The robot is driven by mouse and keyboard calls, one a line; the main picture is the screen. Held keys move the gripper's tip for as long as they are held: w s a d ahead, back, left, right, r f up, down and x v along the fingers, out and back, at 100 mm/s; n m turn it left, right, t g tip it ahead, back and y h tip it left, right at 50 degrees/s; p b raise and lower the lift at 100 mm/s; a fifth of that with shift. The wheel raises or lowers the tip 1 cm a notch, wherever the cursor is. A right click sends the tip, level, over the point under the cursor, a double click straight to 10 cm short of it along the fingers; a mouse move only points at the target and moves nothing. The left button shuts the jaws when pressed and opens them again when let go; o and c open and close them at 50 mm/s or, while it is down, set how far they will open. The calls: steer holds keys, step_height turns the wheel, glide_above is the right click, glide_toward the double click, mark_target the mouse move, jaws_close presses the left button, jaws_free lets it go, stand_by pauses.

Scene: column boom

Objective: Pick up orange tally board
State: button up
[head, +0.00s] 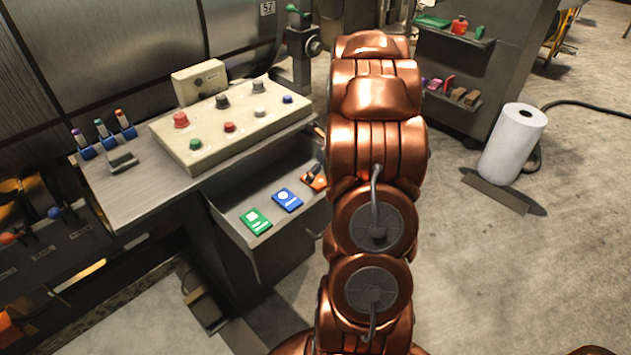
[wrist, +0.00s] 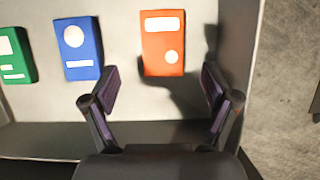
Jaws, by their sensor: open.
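The orange tally board (wrist: 163,43) lies flat in a grey open drawer, with a white bar and a white dot on its face. In the head view the orange board (head: 316,183) is partly hidden by my arm and gripper. My gripper (wrist: 157,85) is open and empty in the wrist view. Its two fingers are spread wider than the board, and the board shows between and beyond their tips. I cannot tell the height of the fingertips above it.
A blue board (wrist: 78,48) and a green board (wrist: 17,55) lie to its left in the drawer. The drawer wall (wrist: 228,75) stands close on the right. A control box (head: 235,122) sits on the desk above the drawer.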

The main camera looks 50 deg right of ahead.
mark_target(316, 180)
steer(key=shift+w+d+x, duration=0.1)
steer(key=shift+x, duration=1.15)
steer(key=shift+w+d+x, duration=0.1)
steer(key=shift+x, duration=1.15)
steer(key=shift+r, duration=0.1)
steer(key=shift+c, duration=0.3)
steer(key=c, duration=1.1)
